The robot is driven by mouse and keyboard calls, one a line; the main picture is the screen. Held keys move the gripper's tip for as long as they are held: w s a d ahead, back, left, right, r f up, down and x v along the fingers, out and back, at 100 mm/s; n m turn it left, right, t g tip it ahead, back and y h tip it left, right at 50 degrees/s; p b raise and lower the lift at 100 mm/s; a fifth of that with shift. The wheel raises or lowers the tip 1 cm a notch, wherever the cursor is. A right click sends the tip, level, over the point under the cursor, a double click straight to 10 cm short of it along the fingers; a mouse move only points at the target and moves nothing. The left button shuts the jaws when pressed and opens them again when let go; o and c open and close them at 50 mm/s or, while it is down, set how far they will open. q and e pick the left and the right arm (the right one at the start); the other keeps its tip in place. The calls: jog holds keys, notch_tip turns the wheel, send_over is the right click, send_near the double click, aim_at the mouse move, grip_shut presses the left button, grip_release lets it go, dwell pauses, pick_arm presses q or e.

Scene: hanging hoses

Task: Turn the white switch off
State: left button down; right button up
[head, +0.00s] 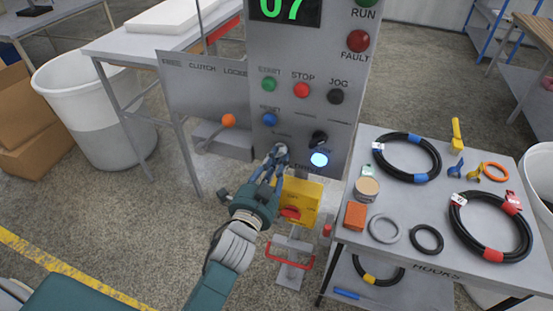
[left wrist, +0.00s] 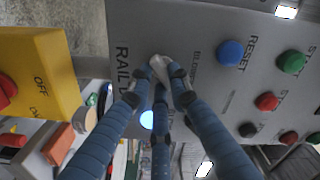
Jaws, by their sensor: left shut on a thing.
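My left gripper (head: 276,160) is at the lower part of the grey control panel (head: 292,120), with its blue fingers closed together. In the left wrist view, the left gripper (left wrist: 160,78) has its fingertips around the small white switch (left wrist: 157,62) on the panel face. The switch is partly covered by the fingers, so its setting cannot be read. A lit bluish-white lamp (head: 319,159) is just right of the fingers and also shows in the left wrist view (left wrist: 147,119). My right gripper is not in view.
A yellow box (head: 309,193) with a red handle is just below the gripper. A black knob (head: 319,138) and several coloured buttons are above. An orange-knobbed lever (head: 229,120) stands left. A grey cart (head: 400,237) with hoses stands right.

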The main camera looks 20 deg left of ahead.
pick_arm(q)
jog(key=n+p, duration=0.2)
jog(key=n, duration=0.4)
jog(key=shift+r, duration=0.15)
jog(key=n, duration=0.3)
jog(key=shift+p, duration=0.4)
jog(key=shift+n, duration=0.7)
jog(key=shift+d, duration=0.1)
jog(key=c, duration=1.6)
grip_release()
jog(key=shift+s, duration=0.25)
jog(key=s, duration=1.1)
jog(key=shift+s+a, duration=0.25)
jog(key=shift+s, duration=0.05)
